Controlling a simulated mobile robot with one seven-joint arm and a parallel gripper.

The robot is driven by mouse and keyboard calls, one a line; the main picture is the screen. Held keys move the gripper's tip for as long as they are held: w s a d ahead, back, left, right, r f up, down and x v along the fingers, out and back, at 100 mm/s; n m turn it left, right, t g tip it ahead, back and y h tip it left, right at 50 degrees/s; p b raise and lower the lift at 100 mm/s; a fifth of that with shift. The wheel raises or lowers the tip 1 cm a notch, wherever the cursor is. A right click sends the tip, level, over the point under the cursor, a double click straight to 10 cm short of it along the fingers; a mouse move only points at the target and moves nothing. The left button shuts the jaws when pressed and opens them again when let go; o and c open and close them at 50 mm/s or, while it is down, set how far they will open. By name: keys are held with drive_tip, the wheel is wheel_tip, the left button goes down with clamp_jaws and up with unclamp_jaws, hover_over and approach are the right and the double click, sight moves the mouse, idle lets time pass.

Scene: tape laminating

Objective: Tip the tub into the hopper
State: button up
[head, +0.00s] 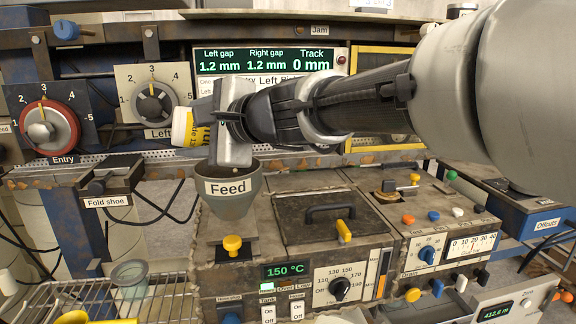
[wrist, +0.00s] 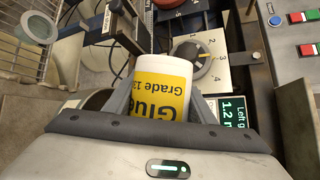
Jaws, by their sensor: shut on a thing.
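The tub (head: 187,127) is white with a yellow label. In the head view it lies on its side above and a little left of the hopper, partly hidden by my gripper (head: 214,128). In the wrist view the tub (wrist: 160,84) sits between the two fingers, its label reading "Glue Grade 13" upside down. My gripper is shut on it. The grey-green hopper (head: 232,203), marked "Feed", stands just below my gripper. Its mouth is partly covered by the gripper, and its inside cannot be seen. No glue is seen falling.
Behind the tub are the left dial (head: 153,104) and a gap display (head: 265,62). The red Entry dial (head: 41,127) is farther left. A dark lidded tank (head: 325,216) with a handle stands right of the hopper. A wire rack (head: 160,296) lies at the lower left.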

drive_tip(key=shift+w+d+r+m+y+b, duration=0.25)
drive_tip(key=shift+m+y+b, duration=0.35)
drive_tip(key=shift+b, duration=0.8)
